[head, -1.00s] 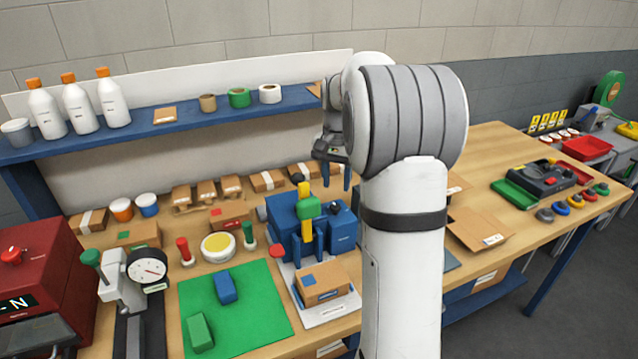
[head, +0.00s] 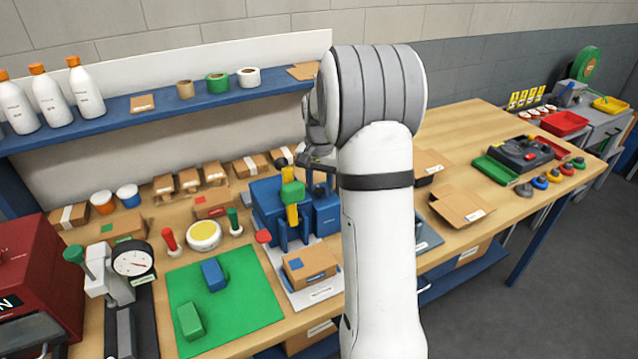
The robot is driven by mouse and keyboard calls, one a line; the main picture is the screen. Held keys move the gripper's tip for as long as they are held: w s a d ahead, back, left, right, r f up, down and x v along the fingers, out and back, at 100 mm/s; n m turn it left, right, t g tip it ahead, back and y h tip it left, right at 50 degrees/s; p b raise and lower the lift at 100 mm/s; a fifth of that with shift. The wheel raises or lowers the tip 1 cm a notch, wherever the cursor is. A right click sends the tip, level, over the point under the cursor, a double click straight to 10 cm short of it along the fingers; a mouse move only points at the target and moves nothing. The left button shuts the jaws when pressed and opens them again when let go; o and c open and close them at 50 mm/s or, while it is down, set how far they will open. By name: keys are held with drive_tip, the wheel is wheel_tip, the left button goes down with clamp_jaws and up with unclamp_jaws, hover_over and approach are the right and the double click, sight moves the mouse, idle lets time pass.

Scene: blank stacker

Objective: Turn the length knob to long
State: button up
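No part that I can read as the length knob shows clearly. A blue machine (head: 266,206) stands on the bench, with a green block (head: 292,190) on a yellow upright at its front and a red knob (head: 263,237) at its lower left. My gripper (head: 320,181) is over the back right of this machine, fingers pointing down and apart, with nothing seen between them. My arm hides part of the machine's right side, and whether the fingertips touch it cannot be told.
A small carton (head: 309,264) lies in front of the machine. A green mat (head: 244,302) with a blue and a green block is to its left. A red machine (head: 38,275) and a dial gauge (head: 134,262) stand further left. The right bench top (head: 455,145) has clear room.

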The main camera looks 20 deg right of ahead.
drive_tip(key=c, duration=0.7)
drive_tip(key=shift+m, duration=0.4)
drive_tip(key=m, duration=0.3)
drive_tip(key=shift+m+b, duration=0.3)
drive_tip(key=shift+m, duration=0.1)
drive_tip(key=m, duration=0.4)
drive_tip(key=shift+m, duration=0.3)
drive_tip(key=m, duration=0.4)
drive_tip(key=shift+b, duration=0.35)
drive_tip(key=shift+m, duration=2.4)
drive_tip(key=shift+r, duration=0.1)
